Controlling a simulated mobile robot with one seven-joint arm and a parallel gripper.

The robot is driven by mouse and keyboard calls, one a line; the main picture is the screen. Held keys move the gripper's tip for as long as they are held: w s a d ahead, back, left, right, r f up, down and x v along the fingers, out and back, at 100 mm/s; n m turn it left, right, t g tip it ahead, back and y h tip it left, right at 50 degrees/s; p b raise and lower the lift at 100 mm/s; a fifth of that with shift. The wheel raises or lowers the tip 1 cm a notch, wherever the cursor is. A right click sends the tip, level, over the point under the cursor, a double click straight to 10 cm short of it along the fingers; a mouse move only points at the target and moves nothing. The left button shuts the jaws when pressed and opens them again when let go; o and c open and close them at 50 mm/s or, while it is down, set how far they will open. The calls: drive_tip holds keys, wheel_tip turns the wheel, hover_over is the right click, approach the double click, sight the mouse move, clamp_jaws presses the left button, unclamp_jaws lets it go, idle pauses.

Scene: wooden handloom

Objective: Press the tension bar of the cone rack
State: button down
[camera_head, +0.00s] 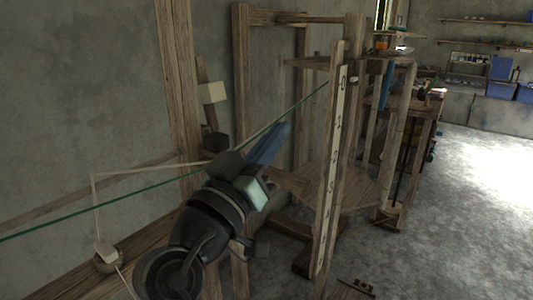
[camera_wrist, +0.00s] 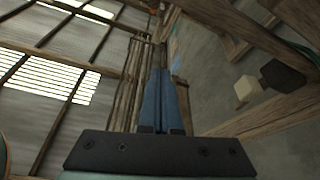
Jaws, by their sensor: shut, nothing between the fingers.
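My gripper (camera_head: 281,128) is shut and empty, its blue fingers pointing up and to the right in the head view. In the wrist view the two blue fingers (camera_wrist: 161,75) lie side by side. At the lower left, a wooden beam (camera_head: 75,284) carries a pale cone (camera_head: 105,252) on a round base, with a thin pale bent rod (camera_head: 95,190) above it. Left of my gripper, a slanted wooden bar (camera_head: 203,70) bears a pale block (camera_head: 213,92) and a dark block (camera_head: 215,142). I cannot tell which part is the tension bar.
A green thread (camera_head: 90,215) runs from the left edge up past my gripper. A post marked with a number scale (camera_head: 333,160) and a wooden frame (camera_head: 240,70) stand nearby. Shelves (camera_head: 485,40) line the back right. The floor at right (camera_head: 470,200) is clear.

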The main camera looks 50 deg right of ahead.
sight(288, 179)
drive_tip(key=f+m+b, duration=0.1)
drive_tip(key=f+b, duration=0.1)
drive_tip(key=b, duration=0.1)
drive_tip(key=s+f+m+g+b, duration=0.1)
drive_tip(key=f+m+b, duration=0.1)
drive_tip(key=f+b, duration=0.1)
drive_tip(key=shift+s+f+g+b, duration=0.15)
drive_tip(key=shift+f+g+b, duration=0.15)
drive_tip(key=shift+b, duration=0.25)
wheel_tip(288, 179, down, 2)
drive_tip(key=b, duration=0.3)
drive_tip(key=shift+s+f+m, duration=0.1)
drive_tip(key=shift+s+m, duration=0.05)
drive_tip(key=shift+m, duration=0.15)
